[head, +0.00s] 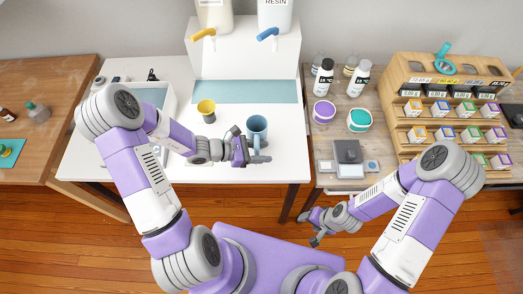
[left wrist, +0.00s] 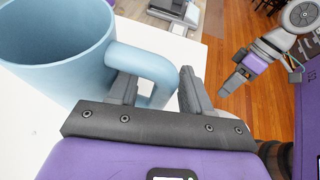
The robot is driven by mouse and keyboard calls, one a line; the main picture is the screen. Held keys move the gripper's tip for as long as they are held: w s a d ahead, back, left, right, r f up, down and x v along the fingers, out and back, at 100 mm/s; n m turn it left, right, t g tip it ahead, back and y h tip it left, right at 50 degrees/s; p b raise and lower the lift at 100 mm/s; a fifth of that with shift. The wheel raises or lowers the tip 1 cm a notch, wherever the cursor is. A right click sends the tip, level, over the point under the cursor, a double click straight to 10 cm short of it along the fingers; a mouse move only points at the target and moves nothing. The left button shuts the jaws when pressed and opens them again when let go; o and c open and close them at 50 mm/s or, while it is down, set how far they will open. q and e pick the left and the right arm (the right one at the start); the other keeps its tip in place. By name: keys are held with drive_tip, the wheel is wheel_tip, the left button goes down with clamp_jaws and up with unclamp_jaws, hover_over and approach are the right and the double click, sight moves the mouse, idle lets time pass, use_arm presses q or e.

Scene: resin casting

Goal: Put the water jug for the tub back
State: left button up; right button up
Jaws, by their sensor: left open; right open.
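The blue water jug (head: 257,125) stands upright on the white table in the head view, near its front right part. It also fills the upper left of the left wrist view (left wrist: 50,45), with its handle (left wrist: 145,65) toward my gripper. My left gripper (head: 258,158) is open at the jug, its fingers (left wrist: 165,90) on either side of the handle; I cannot tell whether they touch it. My right gripper (head: 310,228) is open and empty, low in front of the tables' front edges. A tub (head: 158,95) stands at the white table's left.
A yellow-rimmed cup (head: 206,109) stands left of the jug. Two resin dispensers stand on a white stand (head: 245,55) behind. On the right table are bottles, lidded jars (head: 323,111), a scale (head: 347,152) and a wooden rack (head: 440,75). White table surface (head: 290,150) is free right of the jug.

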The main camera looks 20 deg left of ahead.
use_arm(q)
drive_tip(key=shift+r, duration=0.2)
drive_tip(key=p+v, duration=0.2)
drive_tip(key=v, duration=1)
drive_tip(key=shift+p, duration=0.4)
drive_tip(key=shift+s+f, duration=0.1)
